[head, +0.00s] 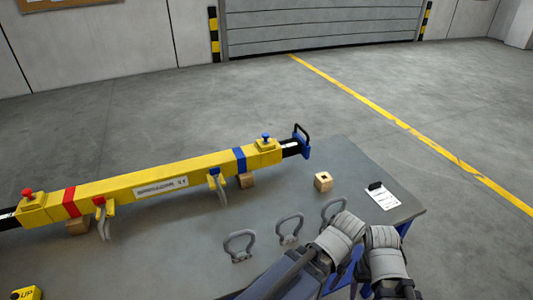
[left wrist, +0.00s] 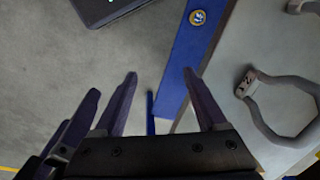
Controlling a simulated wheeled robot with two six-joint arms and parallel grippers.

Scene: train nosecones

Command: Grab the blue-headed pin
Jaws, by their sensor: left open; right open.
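A blue-headed pin (head: 265,138) stands upright in a yellow block at the right end of a long yellow beam (head: 150,187) in the head view. A second blue-topped piece (head: 214,172) sits on the beam's near side, by a grey hook. My arms come in at the bottom right, far from the pin; their fingertips are not clear there. In the left wrist view my left gripper (left wrist: 160,80) is open and empty over the table's edge. Two more dark fingers left of it seem to be my right gripper (left wrist: 80,108), apart and empty. The pin is outside the wrist view.
The beam rests on wooden blocks on a grey table (head: 185,248). A red-headed pin (head: 27,193) is at the beam's left end.

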